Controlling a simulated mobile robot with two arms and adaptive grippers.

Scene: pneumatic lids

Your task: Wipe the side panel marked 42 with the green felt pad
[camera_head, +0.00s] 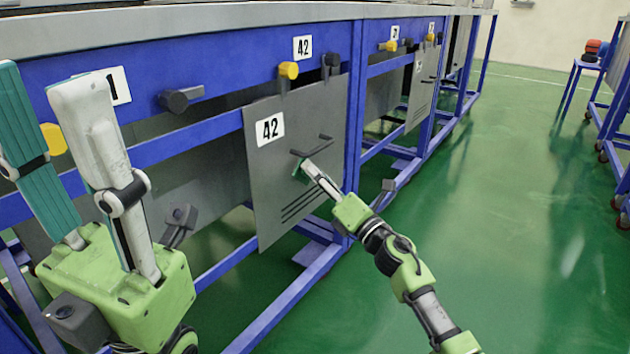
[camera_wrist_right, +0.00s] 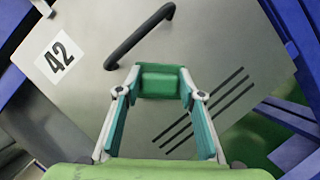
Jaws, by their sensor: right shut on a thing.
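The side panel marked 42 (camera_head: 290,180) is a grey metal sheet hanging tilted outward below the blue bench frame. It has a white 42 label (camera_head: 270,128), a dark handle and several dark slots; it fills much of the right wrist view (camera_wrist_right: 95,85). My right gripper (camera_head: 308,168) is shut on the green felt pad (camera_wrist_right: 161,81), just below the handle (camera_wrist_right: 139,36). The pad faces the panel; I cannot tell if it touches. In the head view the pad (camera_head: 300,173) is small and partly hidden. My left gripper (camera_head: 42,85) is open and empty, in the left foreground.
Yellow knobs (camera_head: 288,70) and dark latches (camera_head: 331,65) line the blue rail. Another grey panel (camera_head: 422,88) hangs farther along. The green floor (camera_head: 530,180) to the right is clear. A blue stand (camera_head: 573,85) with coloured items is far right.

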